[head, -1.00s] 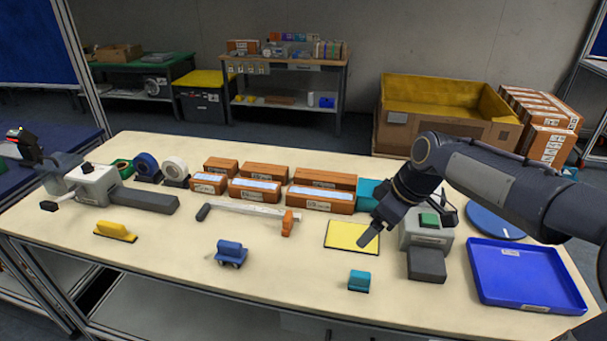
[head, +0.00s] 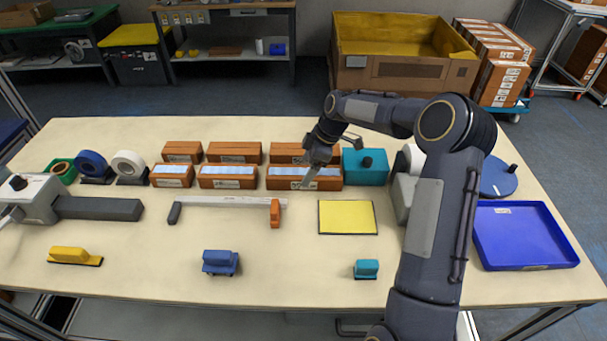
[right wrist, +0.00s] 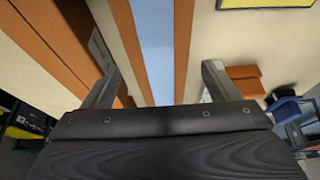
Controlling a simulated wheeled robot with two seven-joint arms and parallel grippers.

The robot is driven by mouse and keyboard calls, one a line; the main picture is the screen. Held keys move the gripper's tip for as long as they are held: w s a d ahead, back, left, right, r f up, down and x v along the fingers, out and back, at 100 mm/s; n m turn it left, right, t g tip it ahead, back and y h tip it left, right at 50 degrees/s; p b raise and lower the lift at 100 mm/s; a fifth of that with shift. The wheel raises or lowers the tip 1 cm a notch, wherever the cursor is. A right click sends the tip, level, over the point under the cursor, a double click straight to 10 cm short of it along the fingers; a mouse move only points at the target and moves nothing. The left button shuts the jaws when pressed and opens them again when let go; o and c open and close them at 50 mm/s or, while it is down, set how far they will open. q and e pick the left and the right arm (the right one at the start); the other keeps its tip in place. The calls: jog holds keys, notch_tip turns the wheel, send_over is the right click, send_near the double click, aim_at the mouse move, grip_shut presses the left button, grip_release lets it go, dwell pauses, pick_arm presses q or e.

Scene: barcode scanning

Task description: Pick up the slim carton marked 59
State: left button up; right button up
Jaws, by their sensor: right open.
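Brown cartons stand in two rows at the back middle of the table. The front row has a left carton (head: 172,181), a middle carton (head: 227,182) and a wider right carton (head: 280,183), with pale blue strips on top. Their printed labels are too small to read surely, so I cannot tell which is marked 59. My right gripper (head: 309,178) is open above the right front carton. In the right wrist view, the fingers of the right gripper (right wrist: 158,85) lie either side of a carton with a blue strip (right wrist: 156,45).
A teal box (head: 366,172) stands just right of the cartons. A yellow mat (head: 348,217), a grey bar with an orange end (head: 275,212), and a blue tray (head: 525,237) lie nearby. The table front is mostly clear around a small blue block (head: 220,262).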

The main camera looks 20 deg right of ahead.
jog(key=shift+x, duration=0.85)
jog(key=shift+d, duration=0.1)
jog(key=shift+c, duration=0.4)
jog(key=shift+r, duration=0.1)
jog(key=c, duration=1.3)
